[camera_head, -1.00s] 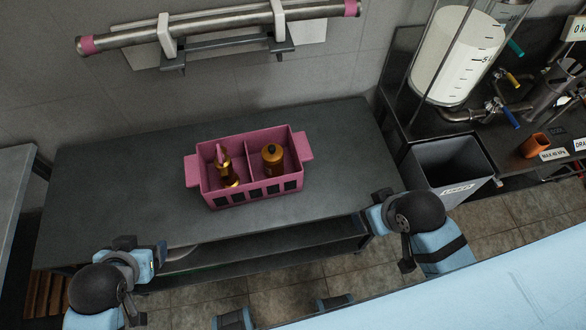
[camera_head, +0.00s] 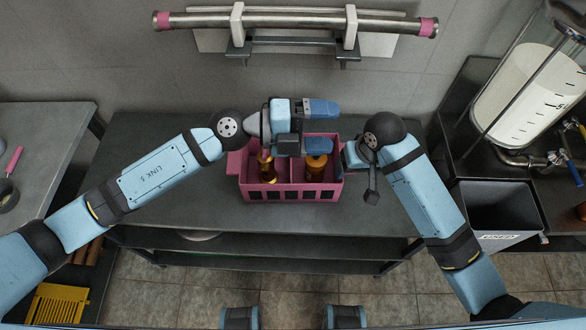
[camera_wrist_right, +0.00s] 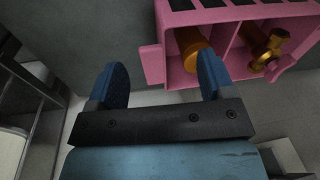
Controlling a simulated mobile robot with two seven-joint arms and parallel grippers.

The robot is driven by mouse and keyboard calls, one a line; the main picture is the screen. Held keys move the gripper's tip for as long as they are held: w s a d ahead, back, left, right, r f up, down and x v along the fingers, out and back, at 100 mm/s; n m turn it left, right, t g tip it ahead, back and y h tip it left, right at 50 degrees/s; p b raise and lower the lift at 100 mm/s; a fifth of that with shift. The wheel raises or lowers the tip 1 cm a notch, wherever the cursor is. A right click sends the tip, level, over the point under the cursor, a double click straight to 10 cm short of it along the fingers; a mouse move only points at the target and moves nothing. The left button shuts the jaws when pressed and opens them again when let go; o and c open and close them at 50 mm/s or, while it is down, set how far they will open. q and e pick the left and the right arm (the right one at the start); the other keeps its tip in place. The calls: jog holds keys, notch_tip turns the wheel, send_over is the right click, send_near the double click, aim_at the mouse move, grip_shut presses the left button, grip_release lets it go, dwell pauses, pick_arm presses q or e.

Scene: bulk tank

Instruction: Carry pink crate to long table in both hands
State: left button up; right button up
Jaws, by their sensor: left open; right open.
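The pink crate (camera_head: 292,194) stands on a dark grey table (camera_head: 190,205), with a tab handle on its left end (camera_head: 235,163). It holds a brass fitting (camera_head: 267,168) and an orange-brass cylinder (camera_head: 316,167) in separate compartments. My left gripper (camera_head: 322,127) is open above the crate's back right part, fingers pointing right, hiding some of its rim. My right gripper is by the crate's right end, its jaws mostly hidden by the wrist. In the right wrist view its open fingers (camera_wrist_right: 161,82) have the crate's end tab (camera_wrist_right: 152,64) in the gap between them; contact cannot be told.
Another grey table (camera_head: 45,135) is at the left. A grey bin (camera_head: 492,215) and a tank (camera_head: 530,95) stand at the right. A pipe on brackets (camera_head: 295,20) runs along the wall behind.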

pick_arm(q)
notch_tip(320, 180, down, 6)
jog(key=w+a+m+g+y, duration=0.1)
jog(key=a+m+g+y, duration=0.15)
jog(key=y, duration=0.25)
jog(key=t+y, duration=0.2)
jog(key=y, duration=1)
send_over(234, 157)
notch_tip(234, 157, down, 8)
jog(key=shift+s+r, duration=0.1)
jog(key=shift+r, duration=0.1)
pick_arm(e)
jog(key=w+r+m+g+h, duration=0.1)
jog(key=w+r, duration=0.1)
jog(key=w, duration=0.7)
jog(key=shift+d+r, duration=0.2)
jog(key=shift+r, duration=0.1)
pick_arm(q)
jog(key=shift+f, duration=0.1)
pick_arm(e)
jog(key=shift+w+f, duration=0.1)
pick_arm(q)
notch_tip(234, 157, down, 14)
jog(key=shift+r, duration=0.2)
pick_arm(e)
notch_tip(234, 157, down, 14)
jog(key=shift+r, duration=0.15)
